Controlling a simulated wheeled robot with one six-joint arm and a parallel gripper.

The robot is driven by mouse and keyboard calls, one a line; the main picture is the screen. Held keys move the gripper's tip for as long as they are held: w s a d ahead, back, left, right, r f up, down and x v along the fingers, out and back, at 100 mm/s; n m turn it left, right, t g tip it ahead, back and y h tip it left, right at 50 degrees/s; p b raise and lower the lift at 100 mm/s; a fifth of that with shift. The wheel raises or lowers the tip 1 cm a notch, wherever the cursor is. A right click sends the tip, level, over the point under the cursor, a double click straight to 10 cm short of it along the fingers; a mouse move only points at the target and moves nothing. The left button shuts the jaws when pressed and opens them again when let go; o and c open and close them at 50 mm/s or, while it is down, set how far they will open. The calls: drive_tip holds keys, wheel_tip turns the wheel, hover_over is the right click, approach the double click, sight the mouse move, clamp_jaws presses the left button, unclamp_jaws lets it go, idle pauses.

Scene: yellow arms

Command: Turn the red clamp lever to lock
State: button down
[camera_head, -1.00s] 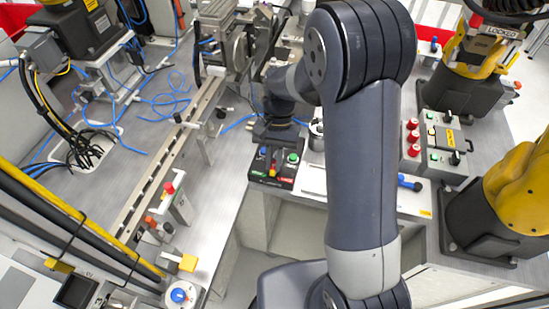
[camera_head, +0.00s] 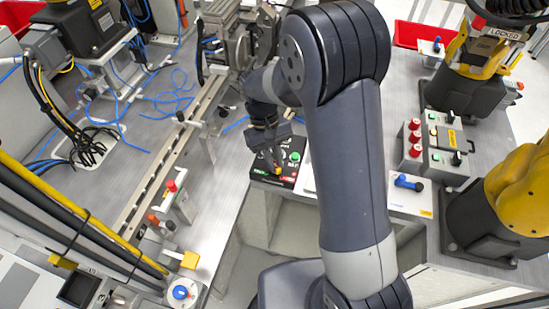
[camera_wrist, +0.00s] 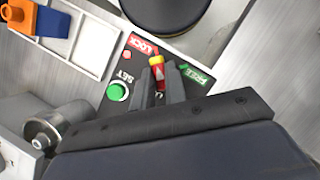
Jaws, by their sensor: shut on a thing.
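The red clamp lever (camera_wrist: 157,74), with a yellow band, lies between the two fingers of my gripper (camera_wrist: 160,88) in the wrist view. The gripper is shut on it. The lever sits on a black panel (camera_wrist: 128,76). Its visible end points up the picture, close to the red LOCK label (camera_wrist: 144,45) on its left. The green FREE label (camera_wrist: 197,76) is farther off to the right. The lever's pivot is hidden by the fingers. In the head view my gripper (camera_head: 274,150) reaches down onto the panel (camera_head: 286,180), and the lever shows only as a small patch.
On the panel, a green button (camera_wrist: 117,91) marked SET is close to the left finger. A metal cylinder (camera_wrist: 42,132) stands to the lower left. A white tray (camera_wrist: 80,35) holds an orange and blue part. In the head view, a box with red knobs (camera_head: 414,136) stands right.

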idle(0.5)
drive_tip(key=c, duration=1.4)
unclamp_jaws()
drive_tip(key=shift+c, duration=0.2)
drive_tip(key=v, duration=1)
drive_tip(key=shift+a+r+b, duration=0.2)
drive_tip(key=shift+r+b, duration=0.2)
drive_tip(key=shift+b, duration=0.05)
drive_tip(key=p+x, duration=0.1)
drive_tip(key=x, duration=1)
drive_tip(key=shift+w+d, duration=0.1)
drive_tip(key=shift+w, duration=0.1)
